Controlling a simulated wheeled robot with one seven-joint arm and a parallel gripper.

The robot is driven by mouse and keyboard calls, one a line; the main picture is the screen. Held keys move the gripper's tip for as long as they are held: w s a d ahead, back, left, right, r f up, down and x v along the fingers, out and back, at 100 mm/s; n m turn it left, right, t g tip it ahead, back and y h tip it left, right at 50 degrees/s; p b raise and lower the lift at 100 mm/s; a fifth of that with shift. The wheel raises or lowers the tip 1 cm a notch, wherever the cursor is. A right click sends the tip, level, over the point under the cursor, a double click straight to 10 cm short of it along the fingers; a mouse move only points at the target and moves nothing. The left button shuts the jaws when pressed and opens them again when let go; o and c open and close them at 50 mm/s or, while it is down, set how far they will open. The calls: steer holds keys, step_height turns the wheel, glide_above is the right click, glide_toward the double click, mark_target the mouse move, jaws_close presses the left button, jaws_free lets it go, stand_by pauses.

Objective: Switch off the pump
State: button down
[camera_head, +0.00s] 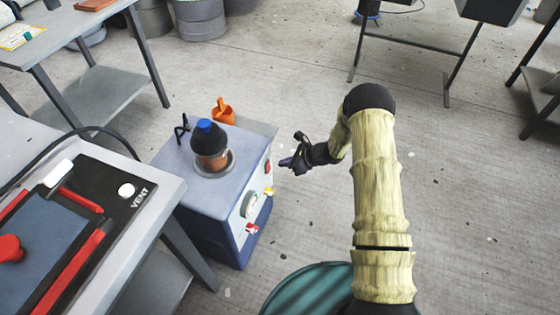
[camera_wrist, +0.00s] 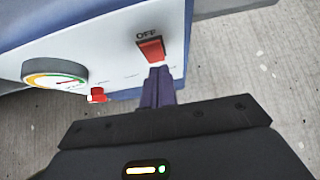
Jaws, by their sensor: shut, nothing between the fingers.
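The pump (camera_head: 225,215) is a white and blue box on the floor, with a brown and black part with a blue cap on top. Its front panel (camera_wrist: 115,75) carries a red rocker switch (camera_wrist: 151,49) with "OFF" printed at one end; the switch also shows as a small red spot in the head view (camera_head: 268,165). My gripper (camera_head: 284,162) is shut and empty, in front of the panel. In the wrist view its dark purple fingertips (camera_wrist: 158,73) sit right by the switch's lower edge. I cannot tell whether they touch it.
A round gauge (camera_wrist: 55,78) and a red knob (camera_wrist: 97,95) are on the same panel. An orange scoop-like item (camera_head: 223,111) is behind the pump's top. A grey table with a "VENT" panel (camera_head: 140,195) stands close left.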

steer(key=a+r+p+v, duration=0.1)
steer(key=v, duration=0.9)
steer(key=shift+r+p, duration=0.3)
steer(key=shift+r, duration=0.05)
steer(key=shift+d, duration=0.2)
steer(key=shift+s+a, duration=0.1)
steer(key=s+d+r+n+g+h, duration=0.1)
steer(key=s+d+r+n+h, duration=0.35)
steer(key=s+r+n, duration=0.65)
steer(key=s+d+r+n+h, duration=0.3)
steer(key=s+r+n+h, duration=0.2)
steer(key=s+r+n, duration=0.7)
steer(key=w+p+v, duration=0.3)
steer(key=p+v, duration=1.7)
steer(key=p, duration=0.2)
steer(key=shift+r+m+p, duration=0.35)
steer(key=shift+r+m, duration=0.05)
